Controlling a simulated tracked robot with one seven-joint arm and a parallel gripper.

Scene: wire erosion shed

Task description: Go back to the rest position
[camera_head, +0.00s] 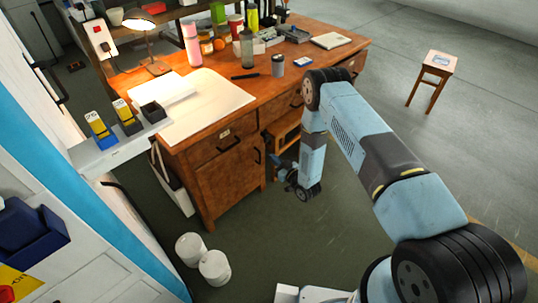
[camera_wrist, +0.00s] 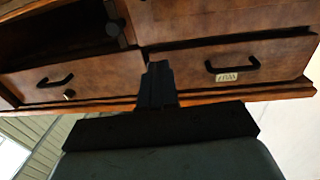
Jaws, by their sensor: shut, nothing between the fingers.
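My arm reaches from the lower right, bends above the front edge of the wooden desk (camera_head: 235,160) and hangs down in front of it. My gripper (camera_head: 277,164) is at the low end of the arm, beside the desk's open shelf, small and dark in the head view. In the wrist view my gripper (camera_wrist: 157,75) shows as dark fingers closed together with nothing between them. Behind them are a desk drawer with a label (camera_wrist: 270,68) and another drawer (camera_wrist: 50,82) with a black handle. Whether the fingertips touch the desk I cannot tell.
The desk top holds a lamp (camera_head: 155,67), a pink bottle (camera_head: 192,45), a grey cup (camera_head: 278,66) and several other items. Two white containers (camera_head: 214,267) stand on the floor at lower left. A small stool (camera_head: 437,64) stands at right. Floor between desk and stool looks clear.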

